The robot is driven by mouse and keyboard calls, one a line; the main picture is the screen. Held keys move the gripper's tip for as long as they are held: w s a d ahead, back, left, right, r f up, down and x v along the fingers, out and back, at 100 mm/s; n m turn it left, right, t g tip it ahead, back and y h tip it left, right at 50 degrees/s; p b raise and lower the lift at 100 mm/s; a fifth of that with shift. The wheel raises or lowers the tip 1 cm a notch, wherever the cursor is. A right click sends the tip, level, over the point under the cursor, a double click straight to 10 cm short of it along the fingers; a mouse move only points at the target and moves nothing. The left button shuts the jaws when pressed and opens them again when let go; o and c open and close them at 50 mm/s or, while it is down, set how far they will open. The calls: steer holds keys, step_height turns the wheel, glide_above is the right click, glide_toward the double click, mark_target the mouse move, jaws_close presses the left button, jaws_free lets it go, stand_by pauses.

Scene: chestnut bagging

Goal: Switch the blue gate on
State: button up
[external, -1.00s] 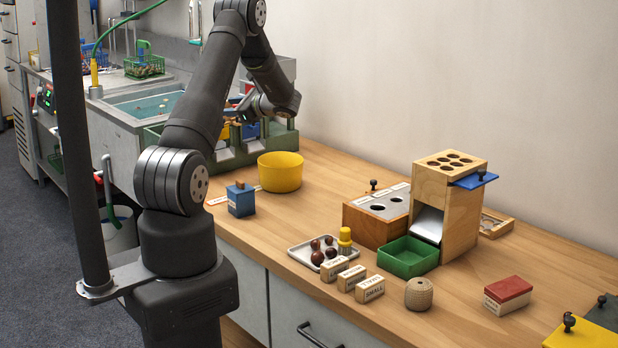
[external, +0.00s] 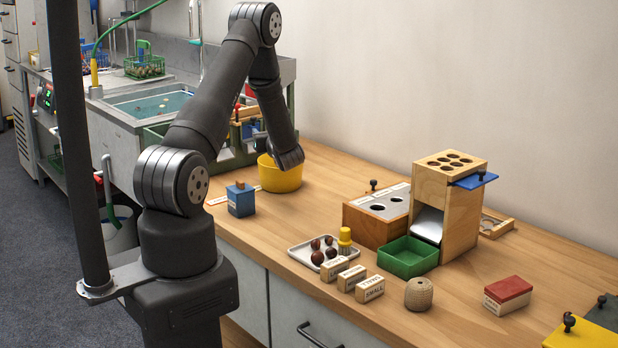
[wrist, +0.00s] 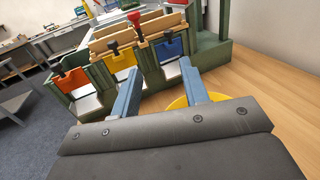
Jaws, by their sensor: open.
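The blue gate (wrist: 172,47) is a blue panel with a black knob, set in the rightmost bay of a green frame in the wrist view. In the external view it shows as a small blue patch (external: 250,131) left of my forearm. My gripper (wrist: 158,66) is open and empty, its two blue-grey fingers apart and pointing toward the frame. The blue gate appears beyond the gap between the fingertips, with no visible contact. In the external view my wrist hangs at the yellow bowl (external: 279,178), and the fingers are hidden.
A yellow gate (wrist: 122,60) and an orange gate (wrist: 75,80) stand left of the blue one. A red handle (wrist: 135,17) rises behind them. A blue block (external: 241,201) stands left of the bowl. Bare wood lies right of the frame.

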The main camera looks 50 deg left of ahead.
steer(key=w+a, duration=0.3)
steer(key=a, duration=0.4)
steer(key=w+a+m, duration=0.1)
steer(key=w+a, duration=0.3)
steer(key=a, duration=0.4)
steer(key=shift+f+t, duration=0.3)
steer(key=shift+t, duration=0.1)
steer(key=shift+a, duration=0.1)
jaws_close()
